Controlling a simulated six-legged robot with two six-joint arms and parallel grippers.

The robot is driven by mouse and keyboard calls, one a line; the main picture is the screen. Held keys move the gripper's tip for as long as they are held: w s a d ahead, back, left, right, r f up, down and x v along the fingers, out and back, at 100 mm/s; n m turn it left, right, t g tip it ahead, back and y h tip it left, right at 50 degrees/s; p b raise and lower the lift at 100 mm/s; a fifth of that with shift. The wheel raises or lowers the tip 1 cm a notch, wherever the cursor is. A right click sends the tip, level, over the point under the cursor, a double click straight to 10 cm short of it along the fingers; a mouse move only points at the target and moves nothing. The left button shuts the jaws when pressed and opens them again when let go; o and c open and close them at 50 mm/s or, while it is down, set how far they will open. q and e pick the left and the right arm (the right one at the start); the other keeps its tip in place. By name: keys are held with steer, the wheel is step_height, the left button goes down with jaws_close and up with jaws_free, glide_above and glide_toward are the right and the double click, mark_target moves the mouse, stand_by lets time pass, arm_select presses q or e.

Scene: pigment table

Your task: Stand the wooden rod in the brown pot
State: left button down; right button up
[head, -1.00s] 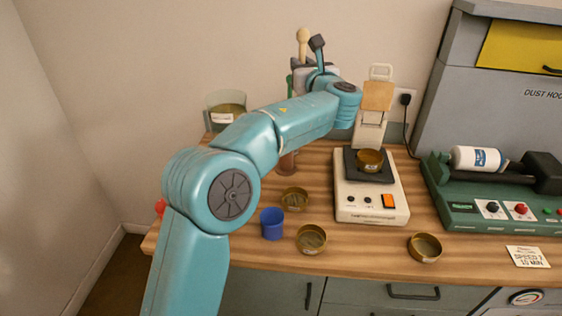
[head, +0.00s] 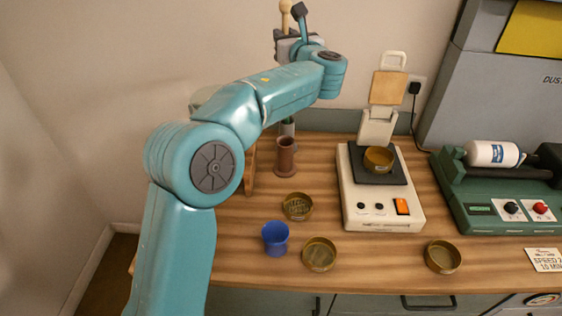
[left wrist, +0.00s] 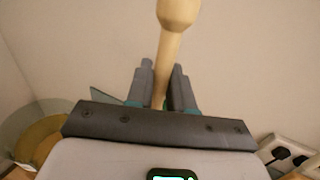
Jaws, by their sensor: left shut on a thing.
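The wooden rod (head: 286,14) is pale, with a rounded knob at its top. My left gripper (head: 288,38) is shut on it and holds it roughly upright, high against the wall. The left wrist view shows the rod (left wrist: 172,55) between the two dark fingers of the gripper (left wrist: 161,88); its lower end is hidden. The brown pot (head: 285,160) stands upright on the wooden table, below the gripper in the head view. I cannot tell whether the rod is directly over it. My right gripper is out of view.
A blue cup (head: 275,238) and shallow brass dishes (head: 319,254) (head: 298,206) (head: 442,257) stand toward the front of the table (head: 385,278). A white balance (head: 384,212) holds another dish (head: 379,160). A green roller machine (head: 485,210) is at right.

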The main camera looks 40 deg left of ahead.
arm_select(q)
steer(key=f, duration=1.4)
steer(key=shift+w+d+f, duration=0.2)
steer(key=shift+f, duration=0.2)
step_height(320, 180, down, 5)
steer(key=shift+f+p, duration=0.2)
steer(key=shift+p, duration=0.25)
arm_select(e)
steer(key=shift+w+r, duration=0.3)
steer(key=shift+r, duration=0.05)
arm_select(q)
steer(key=shift+s+r, duration=0.15)
steer(key=c, duration=1)
jaws_free()
steer(key=shift+f, duration=0.2)
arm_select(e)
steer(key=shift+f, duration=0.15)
arm_select(q)
steer(key=shift+r, duration=0.1)
